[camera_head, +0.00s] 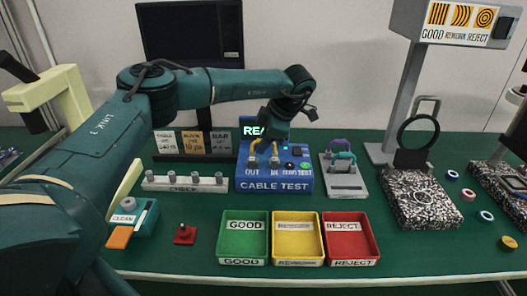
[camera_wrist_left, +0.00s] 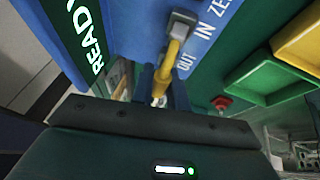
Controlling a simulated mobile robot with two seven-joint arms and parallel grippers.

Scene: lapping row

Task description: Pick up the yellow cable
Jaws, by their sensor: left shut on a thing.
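The yellow cable (camera_head: 261,147) arches over the top of the blue cable test box (camera_head: 275,186), its grey plugs at the sockets marked OUT and IN. My left gripper (camera_head: 266,137) reaches down from above at the back of the box, shut on the yellow cable. In the left wrist view the yellow cable (camera_wrist_left: 172,55) runs from a grey plug by OUT into the jaws of my left gripper (camera_wrist_left: 161,92). The jaws partly hide the cable. My right gripper is not in view.
Purple and teal cables (camera_head: 343,155) sit on a grey stand right of the box. Green (camera_head: 230,249), yellow (camera_head: 297,262) and red (camera_head: 370,259) trays lie in front. A CHECK rail (camera_head: 185,187) stands left. A magnifier on a speckled block (camera_head: 418,203) stands right.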

